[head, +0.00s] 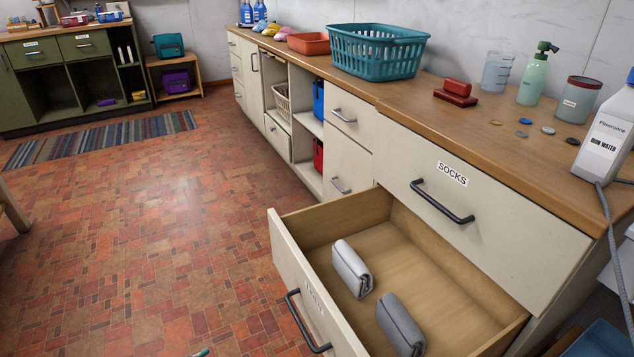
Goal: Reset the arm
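Neither of my grippers nor either arm shows in the head view. The lower drawer (297,285) of the right-hand counter stands pulled open. Inside it lie two folded grey cloth bundles, one (351,268) nearer the back and one (400,325) nearer the front. The drawer above, labelled SOCKS (470,222), is shut. The label on the open drawer's front is too faint to read.
The wooden counter (440,110) holds a teal basket (377,52), red blocks (456,92), a green pump bottle (533,80) and a white IRON WATER bottle (606,125). The open drawer juts over the brick floor (150,250). The floor at left is mostly clear.

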